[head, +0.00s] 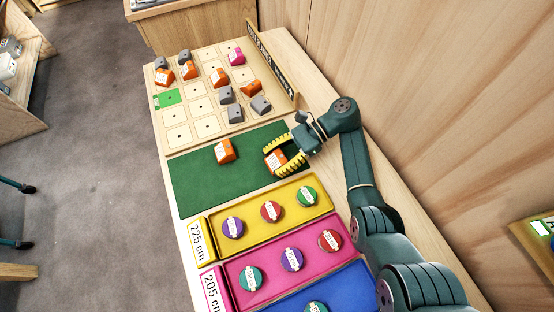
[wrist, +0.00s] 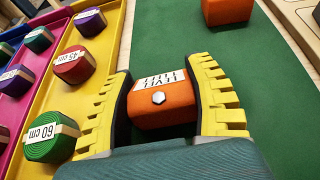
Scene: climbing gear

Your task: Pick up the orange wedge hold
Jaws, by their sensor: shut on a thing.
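An orange wedge hold (head: 275,160) with a white label is between the yellow fingers of my gripper (head: 287,161), over the right part of the green mat (head: 198,185). In the wrist view the same orange hold (wrist: 163,104) shows its label and a bolt head. Both fingers of my gripper (wrist: 164,100) press on its sides. I cannot tell whether it is raised off the mat. A second orange hold (head: 225,151) sits on the mat to the left, and it also shows in the wrist view (wrist: 227,10) at the top.
A wooden board (head: 206,128) with several orange and grey holds and a pink hold (head: 236,57) stands behind the mat. Yellow (head: 258,235), pink (head: 270,287) and blue (head: 345,285) trays with rolled straps lie in front. A wooden wall (head: 430,110) rises on the right.

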